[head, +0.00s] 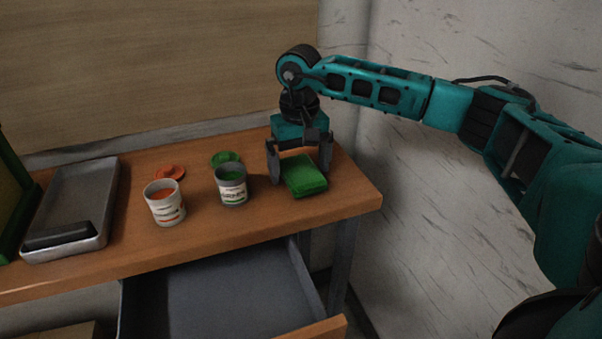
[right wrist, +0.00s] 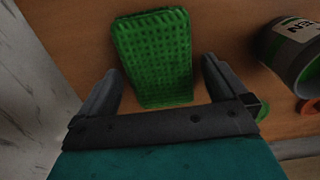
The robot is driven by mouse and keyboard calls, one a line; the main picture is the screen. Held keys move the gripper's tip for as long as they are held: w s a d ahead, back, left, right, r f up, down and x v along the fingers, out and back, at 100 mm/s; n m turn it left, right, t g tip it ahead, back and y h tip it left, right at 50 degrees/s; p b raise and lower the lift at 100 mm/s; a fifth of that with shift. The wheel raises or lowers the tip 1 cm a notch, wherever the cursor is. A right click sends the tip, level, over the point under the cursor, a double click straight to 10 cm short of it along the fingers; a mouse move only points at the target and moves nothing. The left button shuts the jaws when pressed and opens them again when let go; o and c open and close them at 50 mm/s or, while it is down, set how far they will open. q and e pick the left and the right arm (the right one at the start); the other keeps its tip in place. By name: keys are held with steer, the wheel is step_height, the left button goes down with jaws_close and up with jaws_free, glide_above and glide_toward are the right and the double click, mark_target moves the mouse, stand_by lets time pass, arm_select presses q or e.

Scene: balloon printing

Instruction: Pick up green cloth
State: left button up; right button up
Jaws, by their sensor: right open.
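The green cloth (head: 306,176) is a folded, thick rectangular pad lying on the wooden table near its right end. My right gripper (head: 299,172) is open and points down over the far side of the cloth. In the right wrist view the cloth (right wrist: 153,55) has a waffle texture, and its near end lies between the two spread fingers of the gripper (right wrist: 162,80). I cannot tell whether the fingers touch it. My left gripper is not in view.
A green paint can (head: 232,186) stands close left of the cloth, with a green lid (head: 226,158) behind it. An orange paint can (head: 164,203) and orange lid (head: 170,172) are further left. A metal tray (head: 105,190) lies at left. A drawer (head: 215,300) stands open below.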

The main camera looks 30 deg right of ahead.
steer(key=c, duration=1.1)
steer(key=shift+o, duration=0.2)
